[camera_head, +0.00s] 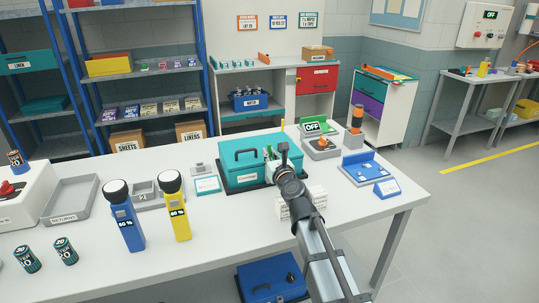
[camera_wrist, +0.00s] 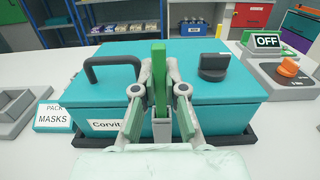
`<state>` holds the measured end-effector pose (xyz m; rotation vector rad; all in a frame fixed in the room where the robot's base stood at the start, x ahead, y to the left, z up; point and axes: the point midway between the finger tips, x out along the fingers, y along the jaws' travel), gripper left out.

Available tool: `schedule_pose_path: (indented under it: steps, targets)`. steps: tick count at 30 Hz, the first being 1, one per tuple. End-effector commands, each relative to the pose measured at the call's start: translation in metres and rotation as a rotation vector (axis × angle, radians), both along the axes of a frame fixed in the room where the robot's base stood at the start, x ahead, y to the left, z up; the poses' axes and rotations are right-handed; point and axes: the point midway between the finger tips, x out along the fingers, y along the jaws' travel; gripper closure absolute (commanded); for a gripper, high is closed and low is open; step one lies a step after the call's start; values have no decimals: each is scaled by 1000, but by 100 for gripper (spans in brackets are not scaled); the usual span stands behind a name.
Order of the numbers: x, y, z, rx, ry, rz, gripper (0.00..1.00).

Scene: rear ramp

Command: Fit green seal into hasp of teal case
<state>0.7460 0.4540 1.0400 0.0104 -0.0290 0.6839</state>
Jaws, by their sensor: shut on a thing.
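The teal case (camera_head: 238,178) sits closed on a dark tray on the white table; it also fills the middle of the wrist view (camera_wrist: 90,97). It has a black carrying handle, a dark knob on the lid and a label on its front. My gripper (camera_wrist: 159,85) is at the front of the case, shut on the upright green seal (camera_wrist: 158,68). A grey hasp (camera_wrist: 161,131) shows directly below the seal. I cannot tell whether the seal's lower end is inside it. In the head view my gripper (camera_head: 271,155) partly hides the case's right side.
A "MASKS" card (camera_wrist: 54,116) stands left of the case. An OFF sign (camera_head: 313,127) and an orange-knobbed control box (camera_head: 322,148) stand to the right, with a blue tray (camera_head: 368,168) beyond. Blue (camera_head: 127,228) and yellow (camera_head: 175,207) flashlights stand at the front left.

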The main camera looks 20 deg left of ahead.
Motion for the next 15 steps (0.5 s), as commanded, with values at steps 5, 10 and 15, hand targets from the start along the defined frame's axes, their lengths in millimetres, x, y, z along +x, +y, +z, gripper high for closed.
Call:
schedule_pose_path:
  steps: [5,10,15]
  targets:
    - [0,0,-5,0,0,0,100]
    - [0,0,-9,0,0,0,100]
    - [0,0,-13,0,0,0,100]
